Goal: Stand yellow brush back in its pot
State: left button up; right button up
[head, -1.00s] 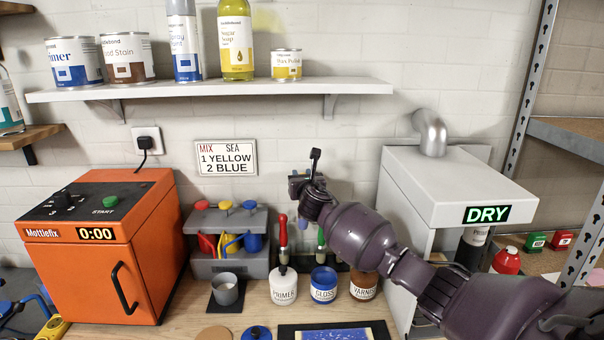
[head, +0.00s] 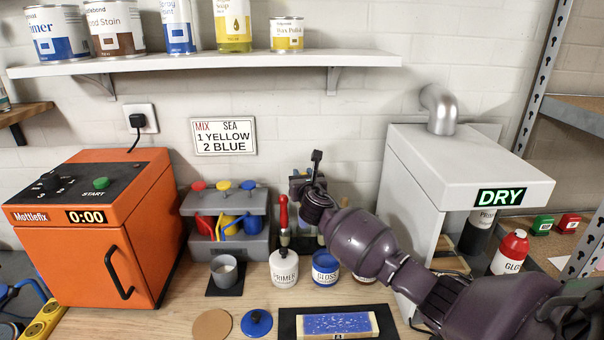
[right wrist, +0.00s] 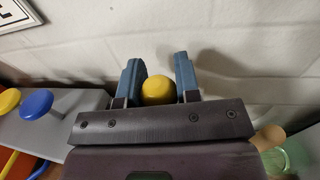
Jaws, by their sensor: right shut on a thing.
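My right gripper (head: 303,184) is up against the back of the bench, behind the row of labelled jars. In the right wrist view its two blue-grey fingers (right wrist: 158,82) stand either side of a rounded yellow end, the yellow brush (right wrist: 158,90), and are shut on it. The rest of the brush is hidden by the gripper body. In the head view my right arm hides the brush and much of what stands behind the jars, so I cannot tell which pot is below it. My left gripper is not in view.
A white PRIMER jar (head: 284,268) and a blue GLOSS jar (head: 325,268) stand in front, with a red-handled brush (head: 284,222) behind. A grey paint dispenser (head: 228,245) is left, the DRY cabinet (head: 470,165) right. A wooden knob (right wrist: 268,137) shows near a greenish glass.

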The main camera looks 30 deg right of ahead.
jog(key=shift+f, duration=0.4)
pick_arm(q)
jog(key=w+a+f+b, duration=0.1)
jog(key=b, duration=0.1)
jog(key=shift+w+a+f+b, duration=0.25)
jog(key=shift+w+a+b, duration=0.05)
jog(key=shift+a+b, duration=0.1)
pick_arm(e)
notch_tip(320, 180, down, 4)
jog(key=shift+r, duration=0.2)
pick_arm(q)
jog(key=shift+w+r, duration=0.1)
pick_arm(e)
jog(key=o, duration=1)
